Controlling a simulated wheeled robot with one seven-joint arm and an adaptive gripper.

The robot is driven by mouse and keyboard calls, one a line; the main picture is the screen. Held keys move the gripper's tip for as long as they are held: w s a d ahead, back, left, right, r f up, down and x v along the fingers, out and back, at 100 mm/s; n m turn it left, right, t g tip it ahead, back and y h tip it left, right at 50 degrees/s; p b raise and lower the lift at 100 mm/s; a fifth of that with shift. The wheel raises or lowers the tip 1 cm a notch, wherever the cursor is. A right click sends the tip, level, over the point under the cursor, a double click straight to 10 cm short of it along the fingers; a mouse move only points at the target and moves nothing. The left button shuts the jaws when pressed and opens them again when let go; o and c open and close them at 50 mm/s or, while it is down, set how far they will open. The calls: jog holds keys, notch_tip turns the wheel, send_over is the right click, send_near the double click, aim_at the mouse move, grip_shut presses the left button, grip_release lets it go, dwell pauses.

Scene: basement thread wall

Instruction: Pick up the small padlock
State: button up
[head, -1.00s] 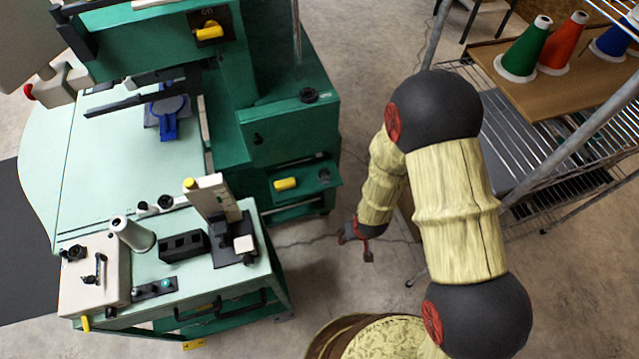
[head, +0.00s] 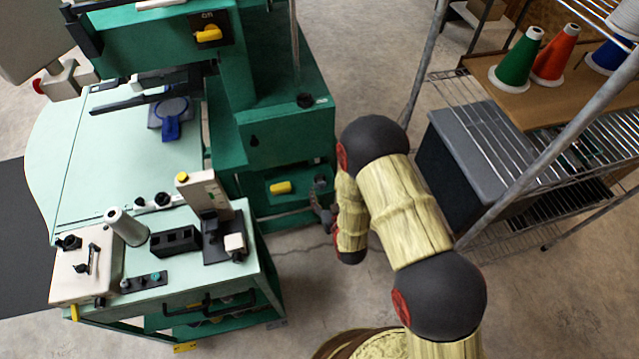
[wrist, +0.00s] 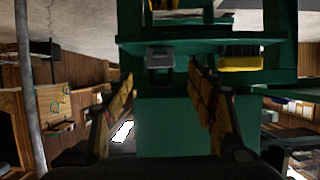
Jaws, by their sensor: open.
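The small padlock (wrist: 159,58) is a grey block in the wrist view, with a lighter band on its face. It is at the green machine's ledge, beside a yellow piece. In the head view a small dark shape (head: 321,183) at the ledge's right end appears to be it, with detail too small to tell. My gripper (wrist: 160,78) is open and empty, with its two fingers either side of the padlock in the picture and the padlock beyond their tips. In the head view my gripper (head: 323,209) is dark and close to the ledge, partly behind my forearm.
The green machine (head: 285,135) rises directly before my gripper. The yellow piece (head: 280,187) sits left of the padlock in the head view. A control cart (head: 180,270) stands at lower left. A wire rack (head: 530,180) with thread cones is at right. Floor between is clear.

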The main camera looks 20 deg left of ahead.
aim_at(321, 183)
jog(key=b+x, duration=0.2)
jog(key=x, duration=0.3)
jog(key=shift+a+f, duration=0.1)
jog(key=shift+f, duration=0.15)
jog(key=c, duration=0.3)
jog(key=shift+r, duration=0.1)
jog(key=c, duration=1.1)
